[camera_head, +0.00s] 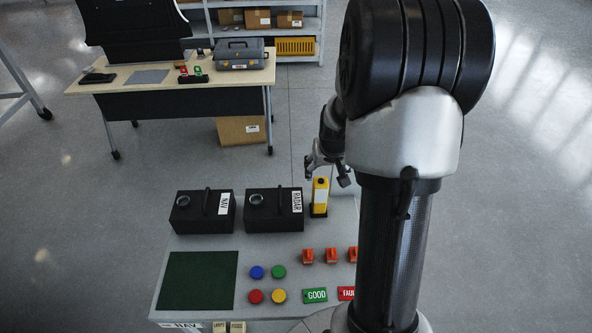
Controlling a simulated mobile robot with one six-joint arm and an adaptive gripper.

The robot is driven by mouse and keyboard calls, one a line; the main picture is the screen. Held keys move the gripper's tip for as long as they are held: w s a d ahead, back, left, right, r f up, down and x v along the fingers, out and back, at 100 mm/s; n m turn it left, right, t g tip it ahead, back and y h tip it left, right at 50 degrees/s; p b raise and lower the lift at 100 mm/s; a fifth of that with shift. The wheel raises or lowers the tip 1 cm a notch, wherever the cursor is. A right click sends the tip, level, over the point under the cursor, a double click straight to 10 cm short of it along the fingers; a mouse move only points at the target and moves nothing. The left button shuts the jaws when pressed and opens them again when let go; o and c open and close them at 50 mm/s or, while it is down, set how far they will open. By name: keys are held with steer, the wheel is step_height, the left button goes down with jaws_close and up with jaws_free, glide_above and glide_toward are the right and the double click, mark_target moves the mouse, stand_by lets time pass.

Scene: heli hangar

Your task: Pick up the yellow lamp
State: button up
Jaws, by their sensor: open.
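The yellow lamp (320,196) stands upright at the back of the low grey table, just right of the black box labelled RADAR. It has a black base and a pale strip on its front. My gripper (328,178) is open above and around the lamp's top as seen from here, with a finger showing on each side. I cannot tell whether the fingers touch the lamp. My arm hides the table's right part.
Black boxes labelled NAV (202,212) and RADAR (273,210) stand left of the lamp. In front lie a green mat (198,282), coloured round buttons (279,272), orange pieces (331,256) and a GOOD sign (315,296). A desk (180,82) stands behind, across open floor.

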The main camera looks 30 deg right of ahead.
mark_target(322, 186)
steer(key=b+x, duration=0.1)
steer(key=x, duration=0.7)
steer(key=b+x, duration=0.1)
steer(key=x, duration=0.2)
steer(key=shift+s+d+f+b, duration=0.2)
steer(key=shift+f+b, duration=0.1)
steer(key=shift+f, duration=0.15)
steer(key=x, duration=0.2)
steer(key=b+x, duration=0.1)
steer(key=x, duration=0.3)
steer(key=shift+w+r, duration=0.2)
steer(key=shift+w, duration=0.1)
steer(key=shift+r, duration=0.1)
steer(key=shift+c, duration=0.4)
steer(key=c, duration=1.3)
